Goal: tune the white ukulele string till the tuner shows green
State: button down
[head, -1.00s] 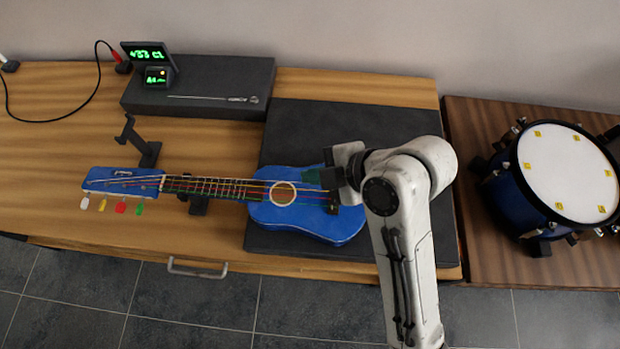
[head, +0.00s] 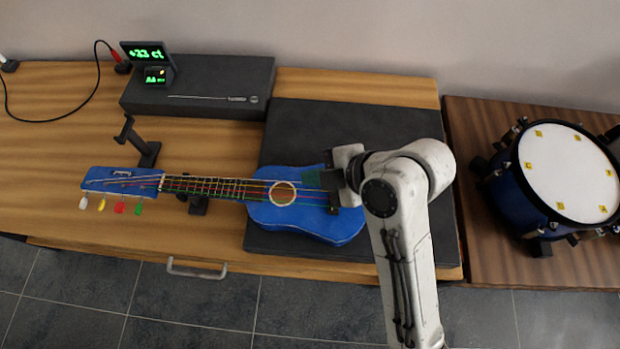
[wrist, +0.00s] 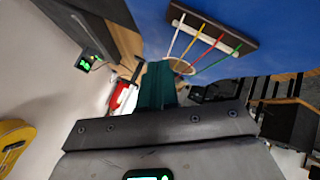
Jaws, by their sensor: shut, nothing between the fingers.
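The blue ukulele (head: 335,226) lies face up, body on a dark mat, neck pointing left. Its white peg (head: 83,204) is leftmost, before the yellow peg (head: 102,205), red peg (head: 120,208) and green peg (head: 138,209). The tuner display (head: 147,53) shows green digits, apparently "+33 ct", though blurred. My gripper (head: 326,182) is above the body near the bridge, far from the pegs. The wrist view shows its dark teal fingers (wrist: 156,86) shut and empty. The white string (wrist: 175,37) runs to the bridge (wrist: 213,27) there; no contact with the fingers is clear.
The tuner sits on a dark box (head: 200,85) at the back. A black stand (head: 137,140) rises behind the headstock. A blue drum (head: 560,175) stands on the right. The wooden table (head: 60,150) is clear left of the headstock.

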jog(key=shift+f, duration=0.35)
dwell(0.3)
jog(key=shift+r, duration=0.1)
jog(key=shift+r+p, duration=0.6)
jog(key=shift+r, duration=0.1)
notch_tip(320, 180, up, 5)
jog(key=p, duration=0.4)
dwell(2.3)
